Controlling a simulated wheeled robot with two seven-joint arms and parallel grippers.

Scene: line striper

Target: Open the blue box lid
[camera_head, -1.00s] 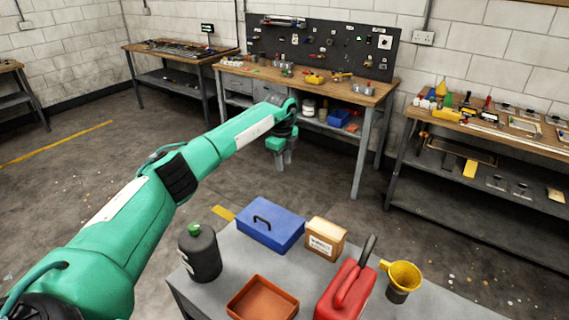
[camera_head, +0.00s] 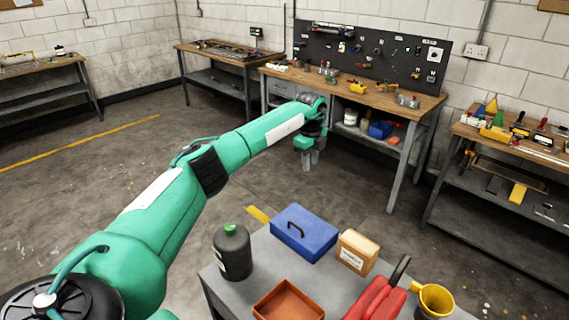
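The blue box (camera_head: 304,233) sits on the grey table at the bottom of the head view. Its lid is shut and has a dark arched handle (camera_head: 295,228) on top. My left gripper (camera_head: 312,162) hangs fingers down beyond the far side of the blue box, apart from it. Its two fingers show a small gap between them, with nothing held. My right gripper is not in view.
On the grey table (camera_head: 262,263), a dark bottle with a green cap (camera_head: 232,254), a cardboard box (camera_head: 356,252), an orange tray (camera_head: 288,303), a red can (camera_head: 377,301) and a yellow funnel (camera_head: 433,298) surround the blue box. Workbenches (camera_head: 364,91) line the wall. Open floor lies left.

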